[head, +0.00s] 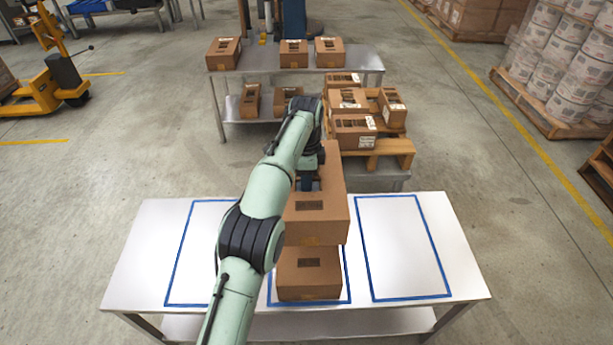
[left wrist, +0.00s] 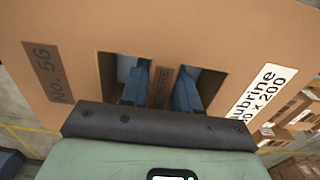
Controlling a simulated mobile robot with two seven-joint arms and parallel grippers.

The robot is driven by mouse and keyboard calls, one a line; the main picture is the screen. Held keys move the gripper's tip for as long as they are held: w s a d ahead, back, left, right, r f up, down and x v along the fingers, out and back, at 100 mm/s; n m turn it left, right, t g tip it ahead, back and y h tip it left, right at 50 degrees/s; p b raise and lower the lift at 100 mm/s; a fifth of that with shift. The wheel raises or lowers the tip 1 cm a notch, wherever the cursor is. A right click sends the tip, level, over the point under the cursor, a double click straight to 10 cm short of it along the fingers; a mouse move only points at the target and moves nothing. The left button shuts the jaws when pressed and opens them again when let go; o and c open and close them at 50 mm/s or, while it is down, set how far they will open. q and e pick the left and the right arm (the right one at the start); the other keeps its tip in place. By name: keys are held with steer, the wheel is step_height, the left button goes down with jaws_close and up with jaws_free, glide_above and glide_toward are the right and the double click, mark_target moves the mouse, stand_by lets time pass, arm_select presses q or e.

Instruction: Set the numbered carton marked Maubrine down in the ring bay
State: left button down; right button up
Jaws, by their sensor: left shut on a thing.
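My left gripper (head: 309,182) is shut on a large brown carton (head: 322,220) over the middle of the white table (head: 134,262). In the left wrist view its blue fingers (left wrist: 161,90) go into two slots, gripping the strip between them. This carton (left wrist: 200,35) shows "No. 56" and a white label ending "ubrine"; the start is cut off. A smaller brown carton (head: 308,275) stands in the middle blue-outlined bay (head: 342,300), below the held one. I cannot tell whether they touch. Bare bays lie left (head: 170,290) and right (head: 405,297). No ring mark is readable.
A pallet (head: 390,150) with several cartons stands beyond the table. Behind it is a metal bench (head: 262,60) with cartons on top and on its lower shelf. A yellow pallet truck (head: 40,95) is at far left, wrapped drums (head: 565,60) at far right. The right bay is clear.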

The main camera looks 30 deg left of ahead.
arm_select(q)
steer(key=shift+f, duration=0.3)
arm_select(e)
steer(key=shift+s+f, duration=0.1)
steer(key=shift+f, duration=0.05)
arm_select(q)
steer(key=shift+f+b, duration=1)
steer(key=shift+f, duration=0.6)
step_height(320, 180, down, 8)
steer(key=b, duration=0.4)
arm_select(e)
steer(key=shift+t, duration=0.4)
steer(key=shift+w+f, duration=0.25)
steer(key=shift+f, duration=1.05)
steer(key=shift+w+f, duration=0.25)
steer(key=shift+f, duration=1.05)
arm_select(q)
steer(key=shift+f, duration=0.35)
steer(key=c, duration=0.8)
jaws_free()
steer(key=shift+o, duration=0.2)
